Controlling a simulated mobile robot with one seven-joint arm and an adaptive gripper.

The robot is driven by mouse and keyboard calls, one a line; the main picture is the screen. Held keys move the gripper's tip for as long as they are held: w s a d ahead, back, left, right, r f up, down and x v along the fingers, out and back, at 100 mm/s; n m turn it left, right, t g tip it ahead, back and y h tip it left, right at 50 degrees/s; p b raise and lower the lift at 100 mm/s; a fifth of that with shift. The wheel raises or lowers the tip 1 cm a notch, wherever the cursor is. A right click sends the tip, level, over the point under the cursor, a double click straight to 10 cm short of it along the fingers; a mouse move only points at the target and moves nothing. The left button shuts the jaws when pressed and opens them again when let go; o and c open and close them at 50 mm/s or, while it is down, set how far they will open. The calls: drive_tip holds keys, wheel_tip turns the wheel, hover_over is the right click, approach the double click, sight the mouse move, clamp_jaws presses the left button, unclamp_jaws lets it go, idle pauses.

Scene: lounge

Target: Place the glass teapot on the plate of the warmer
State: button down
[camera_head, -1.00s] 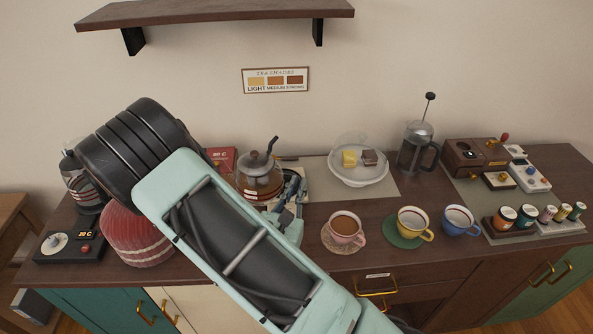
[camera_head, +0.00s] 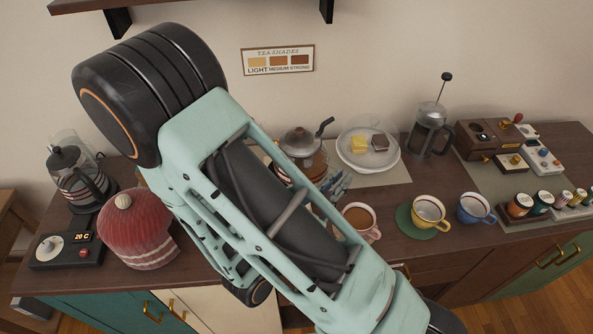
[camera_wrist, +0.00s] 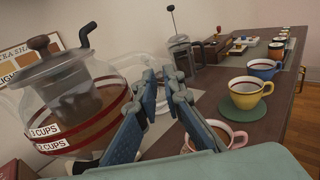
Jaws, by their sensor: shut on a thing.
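In the wrist view the teapot (camera_wrist: 75,105) fills the left side, with red bands marked in cups. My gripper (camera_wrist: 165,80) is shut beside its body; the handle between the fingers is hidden. In the head view my arm covers part of the teapot and its underside. A control box with a knob and a "20 C" display (camera_head: 66,250) stands at the left. I cannot tell whether it is the warmer; no empty warmer plate is clear.
A glass jug with a black lid (camera_head: 78,182) stands behind the box. A red cosy (camera_head: 137,232) is beside it. A cake plate (camera_head: 352,161), a press (camera_head: 428,130), pink cup (camera_head: 358,221), yellow cup (camera_head: 430,211) and blue cup (camera_head: 475,208) are right.

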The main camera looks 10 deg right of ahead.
drive_tip(key=w+b, duration=0.1)
drive_tip(key=b, duration=0.2)
drive_tip(key=w+f+b, duration=0.1)
drive_tip(key=b, duration=0.2)
drive_tip(key=w+f+b, duration=0.1)
drive_tip(key=w+b, duration=0.1)
drive_tip(key=b, duration=0.2)
drive_tip(key=shift+a+f, duration=0.1)
drive_tip(key=shift+a, duration=0.2)
drive_tip(key=shift+w+b, duration=0.15)
drive_tip(key=shift+b, duration=0.2)
drive_tip(key=w+f, duration=0.2)
drive_tip(key=w, duration=0.1)
drive_tip(key=w+f, duration=0.2)
drive_tip(key=w, duration=0.1)
drive_tip(key=w+a+f, duration=0.1)
drive_tip(key=w+f, duration=0.2)
drive_tip(key=shift+a+b, duration=0.1)
drive_tip(key=shift+b, duration=0.2)
drive_tip(key=shift+w+f, duration=0.25)
drive_tip(key=shift+f, duration=1.55)
